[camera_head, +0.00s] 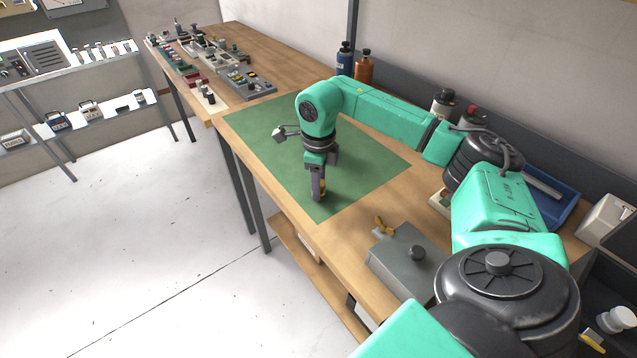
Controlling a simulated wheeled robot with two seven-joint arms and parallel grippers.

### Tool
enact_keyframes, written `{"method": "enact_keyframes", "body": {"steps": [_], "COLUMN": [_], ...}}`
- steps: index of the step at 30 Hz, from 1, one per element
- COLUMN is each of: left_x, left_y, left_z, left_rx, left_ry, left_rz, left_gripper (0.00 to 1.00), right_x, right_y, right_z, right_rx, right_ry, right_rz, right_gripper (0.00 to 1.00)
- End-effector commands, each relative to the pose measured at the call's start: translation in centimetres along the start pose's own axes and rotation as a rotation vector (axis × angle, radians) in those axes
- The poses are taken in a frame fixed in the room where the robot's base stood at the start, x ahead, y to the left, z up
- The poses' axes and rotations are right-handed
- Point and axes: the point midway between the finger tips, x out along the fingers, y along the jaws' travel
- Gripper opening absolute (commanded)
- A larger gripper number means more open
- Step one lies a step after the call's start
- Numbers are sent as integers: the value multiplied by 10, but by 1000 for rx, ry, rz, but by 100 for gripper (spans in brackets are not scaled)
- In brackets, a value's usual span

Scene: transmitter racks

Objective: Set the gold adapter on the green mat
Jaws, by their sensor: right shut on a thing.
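The green mat (262,136) lies on the wooden workbench. My right gripper (318,196) points down over the mat's near part, close to its front edge. It is shut on a small gold piece, the gold adapter (323,186), which shows only partly between the fingers. I cannot tell whether the adapter touches the mat. My left gripper is not in view.
A grey box (405,258) with a knob stands on the bench nearer me, with a brass wing-shaped piece (384,226) by it. Bottles (364,66) stand along the wall. A blue tray (552,204) is at right. Several small parts (247,82) crowd the far bench.

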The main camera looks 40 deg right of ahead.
Motion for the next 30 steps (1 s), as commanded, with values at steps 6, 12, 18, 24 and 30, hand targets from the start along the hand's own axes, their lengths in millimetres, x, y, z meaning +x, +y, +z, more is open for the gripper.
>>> {"method": "enact_keyframes", "body": {"steps": [6,12,18,24,30], "left_x": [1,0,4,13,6], "left_y": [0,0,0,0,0], "left_z": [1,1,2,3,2], "left_rx": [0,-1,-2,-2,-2], "left_ry": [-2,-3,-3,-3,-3], "left_rz": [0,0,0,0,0], "left_gripper": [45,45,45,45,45], "right_x": [1,0,-20,-72,-118], "right_y": [0,0,-1,0,0], "right_z": [0,0,1,2,1], "right_rx": [0,0,0,-1,-1], "right_ry": [0,0,-5,-7,-2], "right_rz": [0,0,-3,-3,-1], "right_gripper": [71,71,71,71,71]}}
